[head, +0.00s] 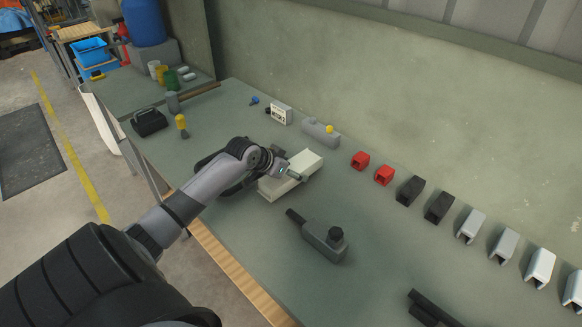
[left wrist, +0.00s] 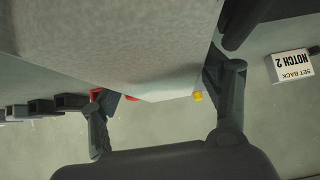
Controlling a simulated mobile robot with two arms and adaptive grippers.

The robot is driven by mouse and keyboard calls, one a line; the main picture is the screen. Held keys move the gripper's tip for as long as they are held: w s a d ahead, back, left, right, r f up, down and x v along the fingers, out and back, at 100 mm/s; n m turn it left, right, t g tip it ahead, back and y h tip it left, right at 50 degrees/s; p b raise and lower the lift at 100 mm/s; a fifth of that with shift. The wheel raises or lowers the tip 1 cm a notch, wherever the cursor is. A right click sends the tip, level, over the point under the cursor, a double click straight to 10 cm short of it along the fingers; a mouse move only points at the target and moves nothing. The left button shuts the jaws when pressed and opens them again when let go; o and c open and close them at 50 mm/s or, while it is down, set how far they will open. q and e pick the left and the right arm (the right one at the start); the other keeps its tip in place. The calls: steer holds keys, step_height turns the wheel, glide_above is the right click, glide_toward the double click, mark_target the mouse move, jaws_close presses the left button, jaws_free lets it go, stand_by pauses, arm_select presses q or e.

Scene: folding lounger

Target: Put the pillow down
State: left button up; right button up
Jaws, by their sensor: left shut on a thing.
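The pillow (head: 304,165) is a pale cream, flat block near the middle of the bench in the head view. In the left wrist view the pillow (left wrist: 125,40) fills the upper middle, between the two fingers. My left gripper (head: 287,172) is shut on the pillow, coming from its left side. Its fingers also show in the left wrist view (left wrist: 160,105). I cannot tell whether the pillow's underside touches the green bench top (head: 390,260) or hangs just above it. My right gripper is not in view.
A grey tool with a dark knob (head: 325,240) lies close in front of the pillow. Red blocks (head: 361,160), dark blocks (head: 410,190) and pale channel pieces (head: 472,225) line the wall side.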

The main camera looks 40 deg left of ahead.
arm_select(q)
step_height(320, 180, down, 3)
steer(key=shift+f, duration=0.1)
steer(key=o, duration=1)
steer(key=shift+f, duration=0.1)
steer(key=shift+o, duration=1.6)
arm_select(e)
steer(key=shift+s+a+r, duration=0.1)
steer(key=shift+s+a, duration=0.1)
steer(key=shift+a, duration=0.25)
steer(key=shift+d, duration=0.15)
